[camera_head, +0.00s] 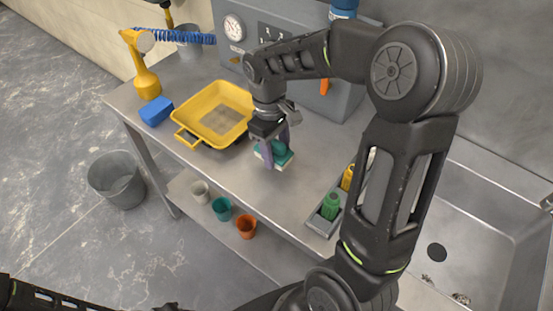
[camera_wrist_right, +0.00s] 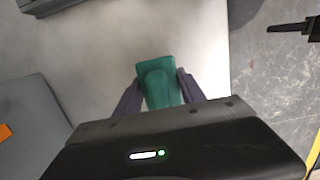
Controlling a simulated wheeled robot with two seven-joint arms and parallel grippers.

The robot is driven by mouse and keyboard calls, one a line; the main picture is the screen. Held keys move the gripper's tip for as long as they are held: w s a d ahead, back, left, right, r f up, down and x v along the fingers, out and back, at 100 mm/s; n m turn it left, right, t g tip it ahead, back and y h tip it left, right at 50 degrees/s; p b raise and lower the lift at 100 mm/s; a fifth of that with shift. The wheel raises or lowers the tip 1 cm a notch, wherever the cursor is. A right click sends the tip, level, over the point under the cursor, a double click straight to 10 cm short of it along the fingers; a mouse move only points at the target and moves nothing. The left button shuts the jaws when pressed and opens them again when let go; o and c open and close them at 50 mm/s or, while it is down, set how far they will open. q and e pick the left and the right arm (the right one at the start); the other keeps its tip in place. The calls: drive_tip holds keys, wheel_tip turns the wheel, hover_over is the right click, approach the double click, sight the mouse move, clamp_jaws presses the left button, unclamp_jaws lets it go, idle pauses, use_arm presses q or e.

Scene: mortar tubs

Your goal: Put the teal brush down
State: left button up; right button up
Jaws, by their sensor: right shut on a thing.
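The teal brush (camera_head: 284,157) is between the purple fingers of my right gripper (camera_head: 274,150), over the bench right of the yellow tub. In the right wrist view the brush (camera_wrist_right: 158,83) lies between both fingers of the right gripper (camera_wrist_right: 160,92), which is shut on it. Whether its underside touches the bench is hidden. Part of my left arm (camera_head: 40,297) shows at the lower left. A dark tip at the upper right of the wrist view looks like my left gripper (camera_wrist_right: 290,28); its jaw state is unclear.
The yellow tub (camera_head: 182,137) and blue block (camera_head: 156,110) are left of the brush. A grey tray (camera_head: 319,223) with green and yellow items is to the right, before the sink (camera_head: 480,235). Bare bench (camera_head: 250,190) lies in front. Cups (camera_head: 246,228) stand on the lower shelf.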

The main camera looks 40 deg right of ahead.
sight(274, 141)
drive_tip(key=shift+f, duration=1.85)
drive_tip(key=shift+f, duration=0.1)
drive_tip(key=shift+f, duration=0.15)
drive_tip(key=o, duration=1.3)
drive_tip(key=shift+r, duration=0.2)
drive_tip(key=r, duration=0.4)
drive_tip(key=w+r, duration=0.1)
drive_tip(key=r, duration=0.7)
drive_tip(key=shift+w+a, duration=0.15)
drive_tip(key=shift+a, duration=0.05)
